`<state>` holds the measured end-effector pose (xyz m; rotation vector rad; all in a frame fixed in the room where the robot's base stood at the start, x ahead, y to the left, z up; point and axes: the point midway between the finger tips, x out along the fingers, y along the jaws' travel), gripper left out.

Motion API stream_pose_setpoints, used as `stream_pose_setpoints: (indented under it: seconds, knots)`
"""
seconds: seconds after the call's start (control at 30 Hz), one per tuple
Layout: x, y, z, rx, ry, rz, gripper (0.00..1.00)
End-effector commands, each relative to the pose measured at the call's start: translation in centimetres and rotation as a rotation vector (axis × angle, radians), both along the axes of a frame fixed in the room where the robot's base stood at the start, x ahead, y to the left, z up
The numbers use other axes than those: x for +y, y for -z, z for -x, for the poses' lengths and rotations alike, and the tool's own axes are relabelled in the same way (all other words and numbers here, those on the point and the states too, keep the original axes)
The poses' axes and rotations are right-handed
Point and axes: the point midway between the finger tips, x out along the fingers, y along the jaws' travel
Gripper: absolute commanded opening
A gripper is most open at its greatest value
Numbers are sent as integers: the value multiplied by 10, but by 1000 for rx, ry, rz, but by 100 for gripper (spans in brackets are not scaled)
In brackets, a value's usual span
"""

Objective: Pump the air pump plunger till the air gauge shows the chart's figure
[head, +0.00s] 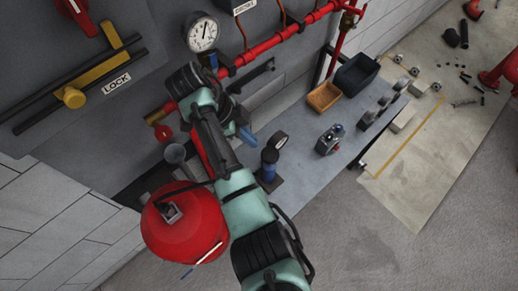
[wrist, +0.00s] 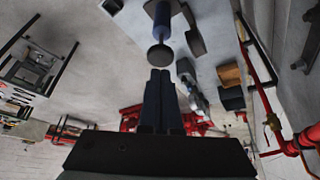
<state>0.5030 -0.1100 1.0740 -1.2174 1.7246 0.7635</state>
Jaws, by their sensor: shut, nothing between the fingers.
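The air pump (head: 268,168) looks like a small blue upright cylinder on a dark base on the grey bench. Its dark round plunger knob (head: 279,140) is on top. In the wrist view the knob (wrist: 160,56) shows as a dark disc in front of the blue body (wrist: 163,18). My gripper (head: 247,136) is shut and empty, its dark blue fingertips (wrist: 160,73) close to the knob in the picture; contact cannot be told. A round white gauge (head: 202,32) is on the wall panel; its figures are too small to read. No readable chart shows.
A red round tank (head: 184,225) stands left of my arm. A red pipe (head: 270,43) runs along the panel. On the bench are an orange bin (head: 323,97), a dark bin (head: 356,73) and a small grey device (head: 330,139). Grey floor lies clear at lower right.

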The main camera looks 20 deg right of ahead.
Motion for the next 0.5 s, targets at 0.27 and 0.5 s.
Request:
stream_pose_setpoints:
  seconds: [0.27, 0.5]
  knots:
    - [0, 1, 0, -1, 0, 0, 0]
    - [-7, 21, 3, 1, 1, 1, 0]
